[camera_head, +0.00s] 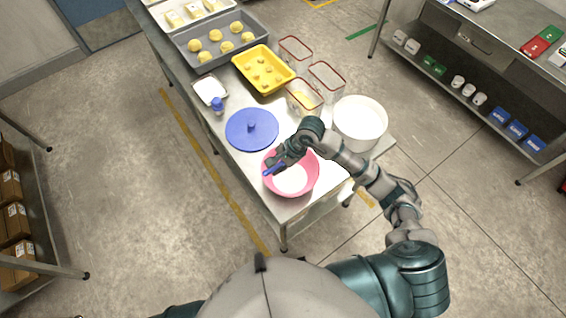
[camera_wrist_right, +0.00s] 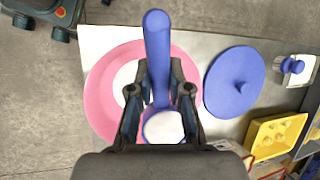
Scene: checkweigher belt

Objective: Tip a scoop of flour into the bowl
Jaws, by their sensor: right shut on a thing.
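My right gripper (camera_head: 279,162) is over the left part of the pink bowl (camera_head: 312,180) near the table's front end. In the right wrist view the gripper (camera_wrist_right: 160,92) is shut on the blue handle of the scoop (camera_wrist_right: 157,45). The scoop's head holds white flour (camera_wrist_right: 163,127). In the head view only a blue bit of the scoop (camera_head: 272,169) shows beside the fingers. White stuff lies in the pink bowl, which also shows in the wrist view (camera_wrist_right: 100,105). A large white tub (camera_head: 360,135) stands behind the bowl to the right. My left gripper is out of view.
A round blue lid (camera_head: 252,130) lies left of the bowl, beside a small container with a blue-topped thing (camera_head: 217,104). Clear red-rimmed bins (camera_head: 326,82), a yellow tray (camera_head: 243,62) and a grey tray (camera_head: 185,52) of dough pieces stand farther back.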

